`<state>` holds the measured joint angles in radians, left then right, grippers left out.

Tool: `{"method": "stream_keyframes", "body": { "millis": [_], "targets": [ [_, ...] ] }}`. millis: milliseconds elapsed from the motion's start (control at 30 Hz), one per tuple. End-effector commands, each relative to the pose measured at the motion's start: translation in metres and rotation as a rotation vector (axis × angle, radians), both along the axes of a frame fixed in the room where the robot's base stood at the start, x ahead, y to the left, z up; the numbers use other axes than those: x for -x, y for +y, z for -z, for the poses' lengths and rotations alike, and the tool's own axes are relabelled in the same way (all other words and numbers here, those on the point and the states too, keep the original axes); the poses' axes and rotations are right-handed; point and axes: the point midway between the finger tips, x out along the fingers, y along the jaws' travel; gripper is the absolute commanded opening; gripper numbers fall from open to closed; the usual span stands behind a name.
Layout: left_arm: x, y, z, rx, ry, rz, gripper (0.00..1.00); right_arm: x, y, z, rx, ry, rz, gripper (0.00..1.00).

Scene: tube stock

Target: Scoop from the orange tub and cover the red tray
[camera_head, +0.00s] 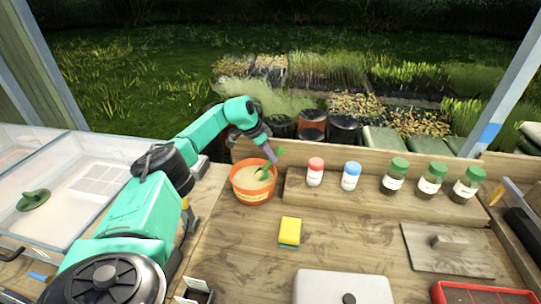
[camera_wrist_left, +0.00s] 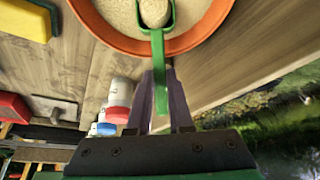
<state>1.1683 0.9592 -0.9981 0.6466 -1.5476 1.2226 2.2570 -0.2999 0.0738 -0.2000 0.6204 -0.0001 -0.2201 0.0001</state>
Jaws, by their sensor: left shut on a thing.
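The orange tub (camera_head: 250,196) stands on the wooden bench left of centre, filled with pale grainy material; its rim also shows in the left wrist view (camera_wrist_left: 205,32). My left gripper (camera_head: 271,157) is above the tub's far right side, shut on the handle of the green scoop (camera_head: 264,172). In the left wrist view the scoop (camera_wrist_left: 158,62) has its bowl over or in the material, holding a rounded pale lump; I cannot tell whether it touches the material. The red tray (camera_head: 484,293) is at the bottom right, partly cut off. My right gripper is not in view.
A yellow sponge (camera_head: 290,232) lies right of the tub. Red-capped (camera_head: 315,172) and blue-capped (camera_head: 350,176) bottles and several green-capped jars (camera_head: 430,180) stand on a raised shelf. A grey lid (camera_head: 340,287) and a wooden board (camera_head: 445,249) lie nearer the tray.

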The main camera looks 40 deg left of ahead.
Motion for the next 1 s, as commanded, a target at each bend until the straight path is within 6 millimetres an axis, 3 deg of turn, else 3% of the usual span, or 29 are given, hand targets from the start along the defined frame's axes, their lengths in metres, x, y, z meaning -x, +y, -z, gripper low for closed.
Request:
{"method": "stream_keyframes", "body": {
  "millis": [733,1000],
  "targets": [
    [-0.001,-0.001,-0.018,-0.074,0.143,0.001,0.0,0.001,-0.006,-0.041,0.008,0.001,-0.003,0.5],
    [-0.001,-0.001,-0.016,-0.109,0.211,0.001,0.0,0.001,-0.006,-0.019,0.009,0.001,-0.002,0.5]
  ]
}}
